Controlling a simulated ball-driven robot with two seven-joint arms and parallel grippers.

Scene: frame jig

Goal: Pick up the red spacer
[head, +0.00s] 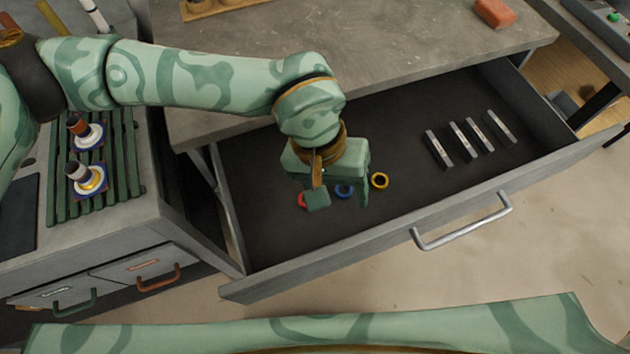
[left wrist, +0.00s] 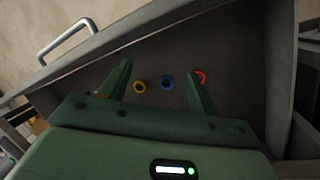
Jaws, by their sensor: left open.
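The red spacer (head: 302,200) is a small ring on the dark floor of the open drawer. In the head view my left gripper (head: 340,198) hides most of it. In the left wrist view the red spacer (left wrist: 200,76) shows beside the tip of the right-hand finger, partly covered by it. My left gripper (left wrist: 160,78) is open and empty above the drawer floor. A blue spacer (left wrist: 167,82) and a yellow spacer (left wrist: 140,86) lie in a row with the red one and show between the fingers. My right gripper is not in view.
The drawer (head: 420,238) has raised walls and a metal handle (head: 462,222). Several grey bars (head: 438,150) lie at its right. The grey worktop (head: 420,45) overhangs its back, with an orange-red block (head: 495,12) on top. A green slatted rack (head: 125,165) stands at left.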

